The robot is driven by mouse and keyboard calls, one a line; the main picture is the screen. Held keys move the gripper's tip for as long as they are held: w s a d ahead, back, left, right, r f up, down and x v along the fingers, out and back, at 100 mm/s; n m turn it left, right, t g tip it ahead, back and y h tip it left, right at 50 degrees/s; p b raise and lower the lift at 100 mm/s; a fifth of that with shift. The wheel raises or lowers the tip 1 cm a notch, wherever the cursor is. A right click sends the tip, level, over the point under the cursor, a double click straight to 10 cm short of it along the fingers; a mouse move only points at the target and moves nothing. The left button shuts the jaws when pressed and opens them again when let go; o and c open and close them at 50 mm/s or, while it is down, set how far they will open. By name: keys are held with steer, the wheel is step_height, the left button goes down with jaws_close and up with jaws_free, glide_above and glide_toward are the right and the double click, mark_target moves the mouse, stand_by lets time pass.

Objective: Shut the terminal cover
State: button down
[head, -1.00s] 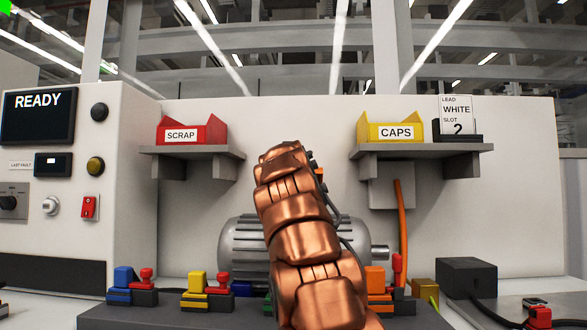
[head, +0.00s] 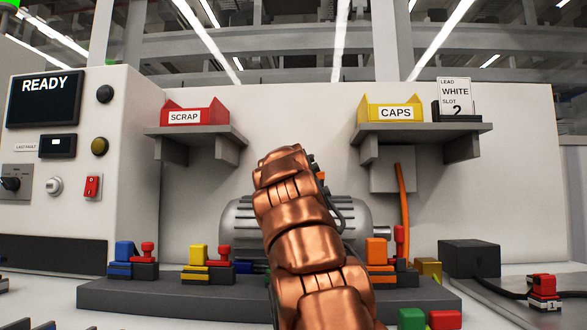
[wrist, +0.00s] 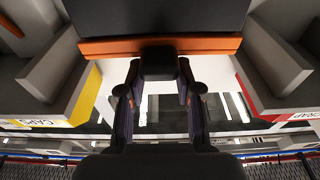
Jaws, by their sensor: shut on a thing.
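In the wrist view, a dark panel with an orange edge strip (wrist: 210,44), which looks like the terminal cover, fills the top middle. A black tab (wrist: 158,58) stands out from its edge. My gripper (wrist: 158,72) is shut on this tab, with one dark finger on each side. In the head view, my copper arm hides the gripper and nearly all of the cover. The grey finned motor (head: 236,222) stands behind the arm, its middle covered. I cannot tell the cover's angle.
A red SCRAP bin (head: 195,112) and a yellow CAPS bin (head: 392,108) sit on wall shelves either side of the arm. Several coloured blocks, such as a blue one (head: 124,252), line the dark base (head: 180,293). A black box (head: 470,258) stands right.

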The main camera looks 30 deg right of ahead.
steer(key=c, duration=0.8)
jaws_free()
steer(key=shift+o, duration=0.2)
steer(key=shift+s+a, duration=0.1)
steer(key=v, duration=1.1)
steer(key=shift+s+a, duration=0.2)
steer(key=shift+s, duration=0.1)
steer(key=shift+p, duration=0.3)
